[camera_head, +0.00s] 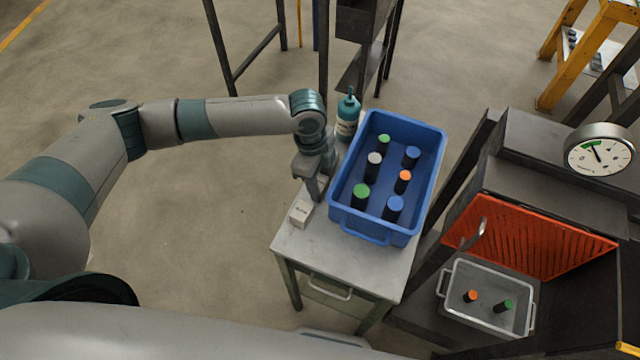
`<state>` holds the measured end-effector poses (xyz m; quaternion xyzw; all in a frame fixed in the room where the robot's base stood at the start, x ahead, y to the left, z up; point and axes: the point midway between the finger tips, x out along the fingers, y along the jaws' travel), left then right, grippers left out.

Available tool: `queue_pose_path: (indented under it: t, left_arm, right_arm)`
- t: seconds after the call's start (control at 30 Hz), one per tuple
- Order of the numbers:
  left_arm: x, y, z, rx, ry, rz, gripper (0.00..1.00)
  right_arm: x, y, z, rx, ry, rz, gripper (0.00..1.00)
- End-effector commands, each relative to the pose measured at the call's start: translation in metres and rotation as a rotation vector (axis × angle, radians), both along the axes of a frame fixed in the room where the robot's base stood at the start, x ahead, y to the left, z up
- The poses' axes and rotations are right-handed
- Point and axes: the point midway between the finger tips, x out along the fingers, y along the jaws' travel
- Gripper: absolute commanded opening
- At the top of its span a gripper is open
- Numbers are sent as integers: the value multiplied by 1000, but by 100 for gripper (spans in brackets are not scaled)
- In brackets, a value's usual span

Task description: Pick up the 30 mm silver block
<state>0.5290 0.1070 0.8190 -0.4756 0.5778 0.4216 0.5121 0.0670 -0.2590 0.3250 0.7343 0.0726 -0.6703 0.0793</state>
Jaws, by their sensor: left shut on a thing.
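A dark, round block with a silver-grey top (374,159) stands upright in the blue bin (374,236), toward its left side. Its size cannot be read. My left gripper (311,196) is outside the bin, left of its left wall, low over the table and pointing down. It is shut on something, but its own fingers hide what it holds. A small cream box (301,213) with a label is right beside the fingertips; I cannot tell whether they touch it. My right gripper is not in view.
Green, blue and orange-topped blocks stand around the silver one. A teal-capped bottle (348,115) stands behind my gripper. Right of the table (368,271), a grey tray (455,306) with two blocks sits below an orange grille (530,240). The table's front is clear.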

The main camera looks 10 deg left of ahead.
Motion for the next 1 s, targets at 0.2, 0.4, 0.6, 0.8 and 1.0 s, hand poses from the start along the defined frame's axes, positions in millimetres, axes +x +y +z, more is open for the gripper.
queue_pose_path:
  t: [0.2,0.4,0.6,0.8,1.0]
  left_arm:
    - [1,0,7,-1,-2,0,12]
    - [1,0,29,-1,-3,-1,12]
    - [2,-1,63,-3,-4,-1,12]
    - [1,0,90,-2,-3,0,12]
    - [0,0,100,-1,-1,0,12]
  right_arm:
    - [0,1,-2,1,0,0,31]
    - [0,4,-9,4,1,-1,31]
    - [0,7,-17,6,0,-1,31]
    - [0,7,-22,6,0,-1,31]
    - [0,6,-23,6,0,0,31]
